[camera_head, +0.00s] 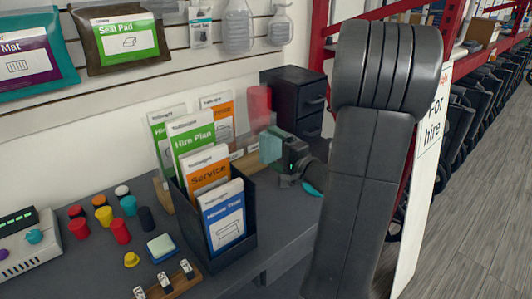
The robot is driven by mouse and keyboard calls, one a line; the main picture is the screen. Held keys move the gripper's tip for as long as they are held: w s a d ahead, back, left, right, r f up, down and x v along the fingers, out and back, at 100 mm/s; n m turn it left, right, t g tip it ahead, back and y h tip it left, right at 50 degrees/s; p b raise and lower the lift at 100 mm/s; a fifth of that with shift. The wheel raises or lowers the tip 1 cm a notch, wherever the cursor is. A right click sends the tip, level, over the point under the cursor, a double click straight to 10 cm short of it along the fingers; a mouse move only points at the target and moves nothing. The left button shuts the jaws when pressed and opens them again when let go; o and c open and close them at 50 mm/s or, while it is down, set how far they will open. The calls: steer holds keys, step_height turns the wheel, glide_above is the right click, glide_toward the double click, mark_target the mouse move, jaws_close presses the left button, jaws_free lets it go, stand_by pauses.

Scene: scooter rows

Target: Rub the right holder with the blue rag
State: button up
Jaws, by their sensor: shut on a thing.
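My gripper (284,150) is small in the view, over the back of the counter, right of the leaflets. It is shut on a flat blue-green piece, which I take as the blue rag (270,146); its fingertips are partly hidden. A black leaflet holder (250,238) stands at the counter's front, with green, orange and blue leaflets in it. More leaflets (217,112) stand behind it, by a light wooden piece (245,158). The rag is up and right of the front holder and apart from it. I cannot tell which holder is the right one.
A red cylinder (259,104) and a black drawer unit (296,100) stand behind my gripper. A white sign (424,170) stands right of my arm.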

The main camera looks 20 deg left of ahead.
mark_target(256, 133)
steer(key=p+x, duration=0.2)
steer(key=x, duration=0.4)
stand_by(0.3)
steer(key=shift+b+x, duration=0.45)
steer(key=shift+x, duration=0.6)
stand_by(0.5)
steer(key=shift+d+f, duration=0.1)
steer(key=shift+f, duration=0.1)
steer(key=shift+w+d+b, duration=0.55)
steer(key=shift+w+d, duration=0.05)
steer(key=shift+w, duration=0.25)
steer(key=w+d+b, duration=0.3)
steer(key=w, duration=0.3)
steer(key=shift+w+d, duration=0.25)
steer(key=shift+s+b, duration=0.1)
steer(key=shift+b, duration=0.3)
